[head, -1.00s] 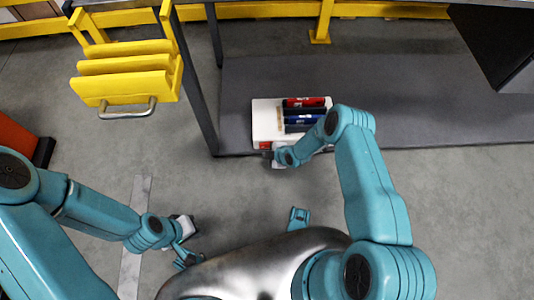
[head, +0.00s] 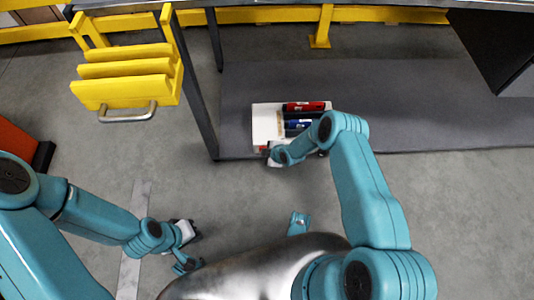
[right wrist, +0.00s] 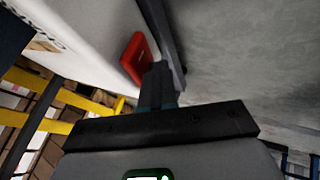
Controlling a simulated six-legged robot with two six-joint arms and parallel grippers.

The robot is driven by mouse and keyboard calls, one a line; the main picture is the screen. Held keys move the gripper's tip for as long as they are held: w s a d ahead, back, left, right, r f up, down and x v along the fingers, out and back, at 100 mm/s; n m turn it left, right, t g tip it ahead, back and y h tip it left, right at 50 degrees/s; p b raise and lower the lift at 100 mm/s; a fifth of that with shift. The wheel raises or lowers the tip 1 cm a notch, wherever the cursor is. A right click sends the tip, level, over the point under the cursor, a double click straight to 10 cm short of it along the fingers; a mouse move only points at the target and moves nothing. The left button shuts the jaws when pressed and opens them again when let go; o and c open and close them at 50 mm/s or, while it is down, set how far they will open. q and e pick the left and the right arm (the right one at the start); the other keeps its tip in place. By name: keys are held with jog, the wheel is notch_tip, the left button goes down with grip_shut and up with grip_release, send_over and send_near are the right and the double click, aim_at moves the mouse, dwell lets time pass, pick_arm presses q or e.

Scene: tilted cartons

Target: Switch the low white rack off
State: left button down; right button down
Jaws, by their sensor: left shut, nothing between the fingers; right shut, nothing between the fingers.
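The low white rack (head: 265,122) sits on the grey lower shelf, with red, blue and dark cylinders in it. In the right wrist view a red rocker switch (right wrist: 134,57) stands out from the rack's white face (right wrist: 88,30). My right gripper (head: 265,151) is at the rack's front left corner. Its shut fingers (right wrist: 160,78) are right beside the switch; I cannot tell whether they touch it. In the head view the switch is mostly hidden at the gripper. My left gripper (head: 196,233) is shut and empty, low over the floor, well away from the rack.
The grey shelf (head: 400,105) is bare right of the rack. A dark table leg (head: 199,90) stands just left of it. A dark box (head: 495,45) is at upper right.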

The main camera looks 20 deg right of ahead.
jog(key=shift+w+d, duration=0.1)
jog(key=shift+d, duration=0.15)
pick_arm(q)
jog(key=shift+f, duration=0.3)
pick_arm(e)
jog(key=shift+d+r, duration=0.1)
jog(key=shift+d, duration=0.75)
pick_arm(q)
jog(key=shift+w, duration=0.1)
jog(key=shift+b, duration=0.3)
